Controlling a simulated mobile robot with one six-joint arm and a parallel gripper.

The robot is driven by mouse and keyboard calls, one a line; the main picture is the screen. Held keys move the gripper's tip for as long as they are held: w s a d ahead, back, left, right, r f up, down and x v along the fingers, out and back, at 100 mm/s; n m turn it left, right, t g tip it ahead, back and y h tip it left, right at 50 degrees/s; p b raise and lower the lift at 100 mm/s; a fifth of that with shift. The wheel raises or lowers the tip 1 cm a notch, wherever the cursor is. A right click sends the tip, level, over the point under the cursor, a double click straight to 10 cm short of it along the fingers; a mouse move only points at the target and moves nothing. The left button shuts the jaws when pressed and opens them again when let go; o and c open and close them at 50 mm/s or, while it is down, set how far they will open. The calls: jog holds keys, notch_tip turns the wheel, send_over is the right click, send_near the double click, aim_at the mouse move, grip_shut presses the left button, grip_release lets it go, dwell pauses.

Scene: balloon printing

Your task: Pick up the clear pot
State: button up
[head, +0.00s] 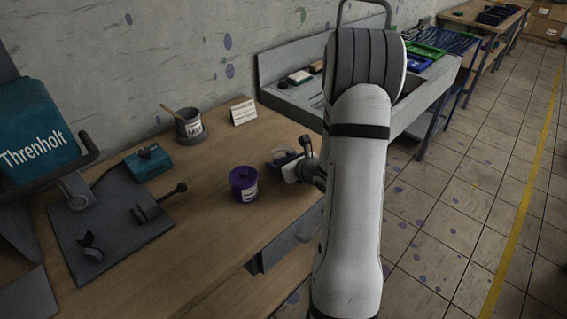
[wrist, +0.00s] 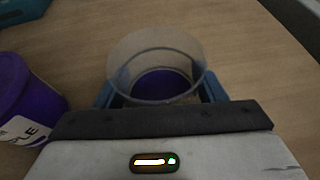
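The clear pot (wrist: 154,52) is a see-through cup with a purple bottom inside. It stands between the two blue fingers of my gripper (wrist: 161,88) in the wrist view. One finger shows on each side of its wall; I cannot tell whether they press on it. In the head view the clear pot (head: 283,153) is small and partly covered by my gripper (head: 296,161), low over the right part of the wooden table. The pot looks upright and at table height.
A purple labelled pot (head: 243,184) stands close by on the left and also shows in the wrist view (wrist: 28,100). Behind are a grey mug (head: 190,127) with a stick and a small card (head: 243,111). A teal press (head: 38,128) is at the left.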

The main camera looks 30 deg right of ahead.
jog(key=c, duration=0.5)
jog(key=shift+r, duration=0.1)
